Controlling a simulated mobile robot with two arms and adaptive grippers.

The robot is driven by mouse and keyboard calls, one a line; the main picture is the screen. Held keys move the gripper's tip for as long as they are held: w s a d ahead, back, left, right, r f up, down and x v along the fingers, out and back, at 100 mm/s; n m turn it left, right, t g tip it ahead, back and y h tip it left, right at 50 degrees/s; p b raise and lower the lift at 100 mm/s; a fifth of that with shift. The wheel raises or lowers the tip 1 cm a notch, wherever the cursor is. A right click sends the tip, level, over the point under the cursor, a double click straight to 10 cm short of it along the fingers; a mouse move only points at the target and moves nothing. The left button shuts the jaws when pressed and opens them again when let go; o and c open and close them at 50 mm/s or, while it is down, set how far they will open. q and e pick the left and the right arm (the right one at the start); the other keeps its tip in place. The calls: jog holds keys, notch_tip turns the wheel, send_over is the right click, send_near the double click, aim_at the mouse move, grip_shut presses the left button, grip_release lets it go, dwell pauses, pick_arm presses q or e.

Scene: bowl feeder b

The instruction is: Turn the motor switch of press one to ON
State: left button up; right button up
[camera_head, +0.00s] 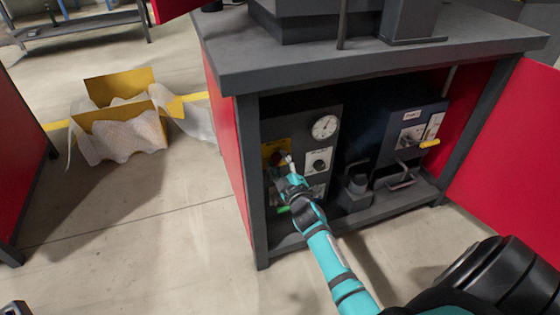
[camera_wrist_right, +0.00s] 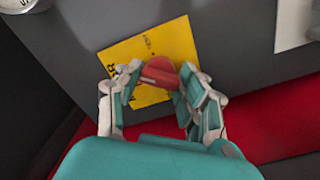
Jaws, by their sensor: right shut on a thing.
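A red switch knob (camera_wrist_right: 159,72) sits on a yellow label plate (camera_wrist_right: 150,95) on a dark grey control panel. The plate's lettering is not readable. My right gripper (camera_wrist_right: 159,76) has its fingers closed on both sides of the knob. In the head view my right gripper (camera_head: 288,165) is at the yellow plate (camera_head: 268,150), on the left panel (camera_head: 335,108) inside the open cabinet, and hides most of the knob. The knob's exact setting cannot be told.
The panel has a round gauge (camera_head: 324,127) and a second knob (camera_head: 319,161) beside my gripper. A second control box (camera_head: 411,130) stands to the right. The grey cabinet frame (camera_head: 252,185) borders the opening. A red door (camera_head: 515,165) stands open at right.

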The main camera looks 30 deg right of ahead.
jog(key=n, duration=0.5)
jog(key=shift+n, duration=1.1)
jog(key=o, duration=1.2)
jog(key=v, duration=1.2)
jog(key=shift+f, duration=0.1)
